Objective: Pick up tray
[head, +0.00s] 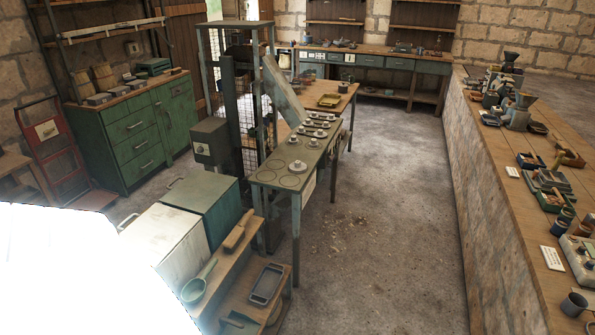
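A small dark rectangular tray (267,284) with a raised rim lies on a low wooden bench at the bottom centre of the head view. It looks empty. A second shallow tray, yellowish (329,100), lies on the wooden table behind the machine. I cannot tell which of the two the task names. Neither of my grippers shows in this view.
A brush (238,230) and a green ladle (197,286) lie near the dark tray, beside metal bins (205,203). A long green machine table (284,182) stands behind. A glaring white shape hides the bottom left.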

